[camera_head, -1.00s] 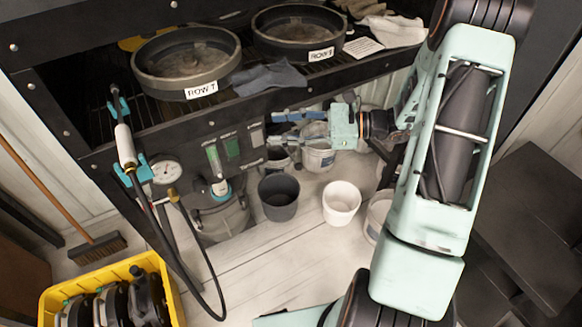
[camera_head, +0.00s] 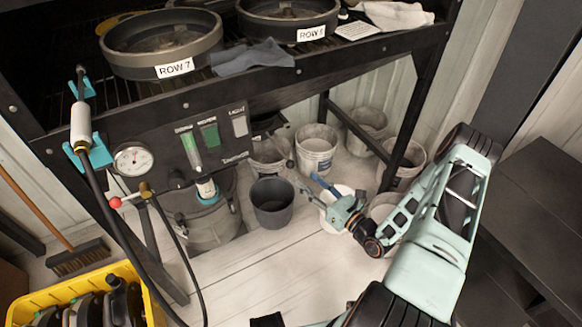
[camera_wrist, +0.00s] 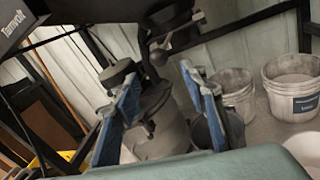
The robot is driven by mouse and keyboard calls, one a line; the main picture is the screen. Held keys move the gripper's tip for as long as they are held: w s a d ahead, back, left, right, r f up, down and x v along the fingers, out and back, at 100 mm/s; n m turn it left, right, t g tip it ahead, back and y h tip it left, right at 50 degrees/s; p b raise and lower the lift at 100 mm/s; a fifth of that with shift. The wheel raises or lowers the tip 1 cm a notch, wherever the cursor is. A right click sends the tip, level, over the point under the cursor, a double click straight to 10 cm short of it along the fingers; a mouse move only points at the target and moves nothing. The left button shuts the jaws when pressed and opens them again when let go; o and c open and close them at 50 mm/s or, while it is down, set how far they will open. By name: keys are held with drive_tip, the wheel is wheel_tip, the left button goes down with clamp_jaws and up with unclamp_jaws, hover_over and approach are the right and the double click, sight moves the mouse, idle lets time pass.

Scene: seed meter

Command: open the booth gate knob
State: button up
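A dark rounded knob on a short arm (camera_wrist: 160,54), likely the gate knob, hangs under the booth's dark underside in the wrist view. In the head view a small dark knob (camera_head: 290,163) shows below the booth's front edge. My gripper (camera_head: 312,188) is low in front of the booth, over the white bucket. In the wrist view my gripper (camera_wrist: 160,88) has its two blue-padded fingers wide apart, with nothing between them. The knob shows beyond and above the gap between the fingertips, apart from them.
The booth panel (camera_head: 210,140) carries a gauge (camera_head: 133,159) and switches. A grey drum (camera_head: 205,222), a dark bucket (camera_head: 271,203) and several pale buckets stand below. A yellow crate (camera_head: 28,307) sits front left. Open floor lies in front.

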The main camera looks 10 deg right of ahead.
sight(290, 165)
drive_tip(key=b+x, duration=0.1)
drive_tip(key=x, duration=0.8)
drive_tip(key=shift+w+a, duration=0.15)
drive_tip(key=shift+w, duration=0.15)
clamp_jaws()
